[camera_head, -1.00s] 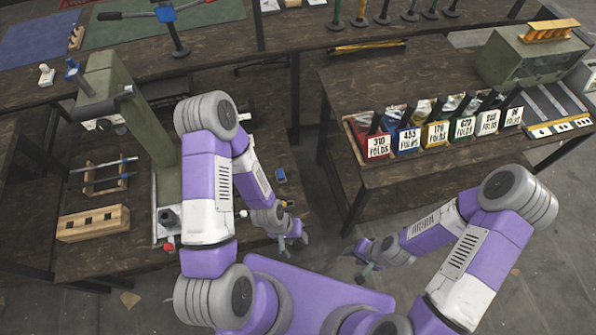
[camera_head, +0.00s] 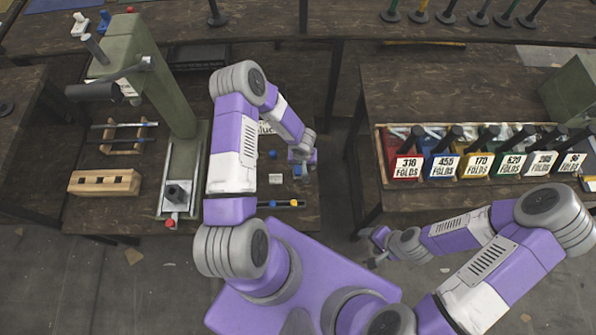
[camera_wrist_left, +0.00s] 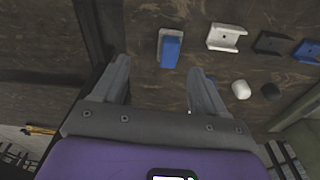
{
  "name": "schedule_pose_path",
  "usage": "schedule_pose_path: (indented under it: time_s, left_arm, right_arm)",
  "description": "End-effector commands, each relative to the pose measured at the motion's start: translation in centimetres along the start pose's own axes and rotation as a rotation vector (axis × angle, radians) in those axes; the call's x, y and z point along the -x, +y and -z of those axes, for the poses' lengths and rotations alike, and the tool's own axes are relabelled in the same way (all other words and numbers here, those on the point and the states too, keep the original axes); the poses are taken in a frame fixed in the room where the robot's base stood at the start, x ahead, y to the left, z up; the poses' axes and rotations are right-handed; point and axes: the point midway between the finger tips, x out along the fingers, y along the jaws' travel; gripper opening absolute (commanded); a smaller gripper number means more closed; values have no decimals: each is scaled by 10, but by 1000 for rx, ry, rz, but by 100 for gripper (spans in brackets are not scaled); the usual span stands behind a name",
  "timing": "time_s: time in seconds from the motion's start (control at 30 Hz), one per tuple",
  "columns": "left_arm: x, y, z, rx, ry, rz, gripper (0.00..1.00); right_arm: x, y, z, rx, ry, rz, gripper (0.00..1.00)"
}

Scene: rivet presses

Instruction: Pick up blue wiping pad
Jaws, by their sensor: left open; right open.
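A small blue block with a pale grey side, which looks like the blue wiping pad (camera_wrist_left: 171,52), lies on the dark wooden bench in the left wrist view. My left gripper (camera_wrist_left: 160,72) is open, its two fingers pointing toward the pad. In the head view my left gripper (camera_head: 300,172) is low over the right part of the press bench. The pad is hard to make out there. My right gripper (camera_head: 373,262) is open and empty above the floor at the lower right.
A white bracket (camera_wrist_left: 227,38), a black bracket (camera_wrist_left: 272,43) and another blue piece (camera_wrist_left: 307,51) lie beside the pad. A green press (camera_head: 165,90) and a wooden block (camera_head: 104,182) stand left of my left arm. A tray of labelled bins (camera_head: 484,168) stands on the right bench.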

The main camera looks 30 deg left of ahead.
Motion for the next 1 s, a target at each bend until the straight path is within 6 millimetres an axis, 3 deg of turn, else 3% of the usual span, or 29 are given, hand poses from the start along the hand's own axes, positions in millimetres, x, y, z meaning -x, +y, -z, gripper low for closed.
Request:
schedule_pose_path:
  time_s: [0.1,0.3,0.73,1.0]
  left_arm:
    - [-11,-10,16,47,-38,21,72]
    - [-18,-16,27,84,-93,18,72]
    - [-52,-18,27,89,-109,13,72]
    - [-91,-19,25,88,-109,13,72]
  right_arm:
    - [-4,2,0,0,0,0,67]
    - [-6,2,0,0,0,0,67]
    - [-19,7,1,0,0,0,67]
    - [-34,13,1,0,0,0,67]
